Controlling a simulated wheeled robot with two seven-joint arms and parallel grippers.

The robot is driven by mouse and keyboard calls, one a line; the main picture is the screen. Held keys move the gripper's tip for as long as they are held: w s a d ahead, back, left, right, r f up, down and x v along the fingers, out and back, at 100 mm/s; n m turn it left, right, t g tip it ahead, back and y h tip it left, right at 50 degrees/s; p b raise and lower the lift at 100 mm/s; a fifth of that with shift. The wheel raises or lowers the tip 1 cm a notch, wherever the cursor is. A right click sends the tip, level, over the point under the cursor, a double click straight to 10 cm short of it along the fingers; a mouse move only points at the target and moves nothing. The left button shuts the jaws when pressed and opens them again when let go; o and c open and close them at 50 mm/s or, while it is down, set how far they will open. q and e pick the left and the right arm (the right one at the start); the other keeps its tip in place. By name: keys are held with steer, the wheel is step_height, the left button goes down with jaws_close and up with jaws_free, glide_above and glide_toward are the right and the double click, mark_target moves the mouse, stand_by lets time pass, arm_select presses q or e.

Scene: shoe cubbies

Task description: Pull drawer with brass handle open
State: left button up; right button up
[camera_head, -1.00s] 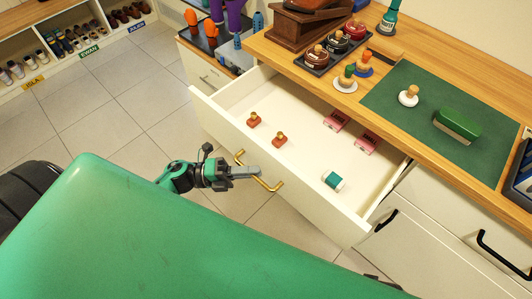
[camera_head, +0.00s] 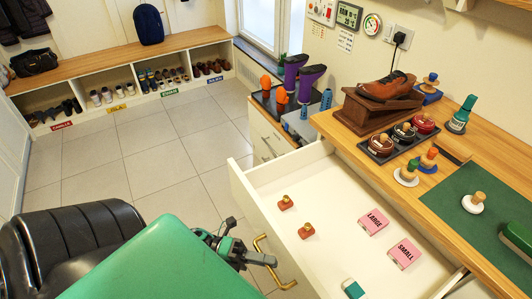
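The white drawer (camera_head: 330,211) stands well open from under the wooden counter. Its brass handle (camera_head: 263,246) is on the outer face of the front panel. My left gripper (camera_head: 268,260) is at the handle, with its fingers overlapping the middle of the bar. From above the fingers look like one piece, so their gap is hidden. My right gripper is not in view. Inside the drawer lie two small red-brown items with brass knobs (camera_head: 285,202), pink boxes marked LARGE (camera_head: 374,222) and SMALL (camera_head: 404,254), and a teal-and-white item (camera_head: 353,289).
The counter (camera_head: 345,130) holds a brown shoe on a wooden stand (camera_head: 375,107), a tray of polish tins (camera_head: 372,151) and a green mat (camera_head: 490,215). Shoe cubbies (camera_head: 130,88) line the back; tiled floor between is clear.

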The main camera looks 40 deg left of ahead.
arm_select(q)
steer(key=o, duration=0.4)
steer(key=shift+a, duration=0.1)
